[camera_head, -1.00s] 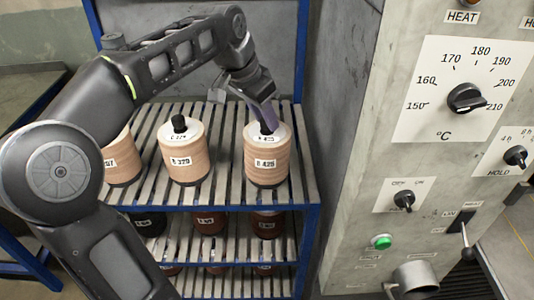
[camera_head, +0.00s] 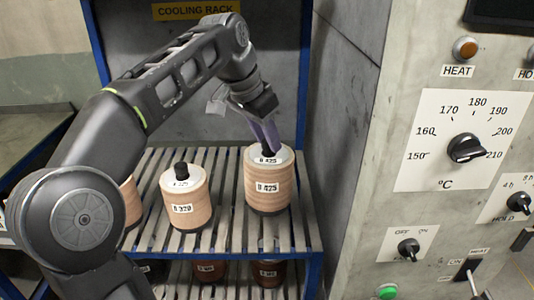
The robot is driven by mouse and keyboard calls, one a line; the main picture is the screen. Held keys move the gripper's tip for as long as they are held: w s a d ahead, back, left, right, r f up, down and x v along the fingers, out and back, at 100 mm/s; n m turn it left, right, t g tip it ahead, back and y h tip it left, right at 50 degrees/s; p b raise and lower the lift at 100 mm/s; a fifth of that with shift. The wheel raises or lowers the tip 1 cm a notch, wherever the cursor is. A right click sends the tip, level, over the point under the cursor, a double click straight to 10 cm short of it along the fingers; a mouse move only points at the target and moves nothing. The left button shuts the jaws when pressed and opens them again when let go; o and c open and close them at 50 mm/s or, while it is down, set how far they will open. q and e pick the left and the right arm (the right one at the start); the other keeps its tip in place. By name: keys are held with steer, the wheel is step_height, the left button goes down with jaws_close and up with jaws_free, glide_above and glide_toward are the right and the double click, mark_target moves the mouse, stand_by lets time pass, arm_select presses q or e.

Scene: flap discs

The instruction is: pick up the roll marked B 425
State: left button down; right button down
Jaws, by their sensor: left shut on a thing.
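The roll marked B 425 (camera_head: 268,190) is a light wood-coloured cylinder with a white top, a dark bottom edge and a dark knob. It hangs upright, a little above the slatted top shelf of the cooling rack (camera_head: 237,240). My left gripper (camera_head: 267,148) comes down from above and is shut on the knob of this roll, which it mostly hides. My right gripper is not in view.
A roll marked B 320 (camera_head: 184,198) stands on the shelf to the left. Another roll (camera_head: 131,203) is partly hidden behind my left arm. Darker rolls (camera_head: 268,272) stand on the shelf below. A control panel (camera_head: 455,150) rises close on the right.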

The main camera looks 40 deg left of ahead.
arm_select(q)
steer(key=shift+r+p, duration=1.2)
steer(key=shift+r, duration=0.35)
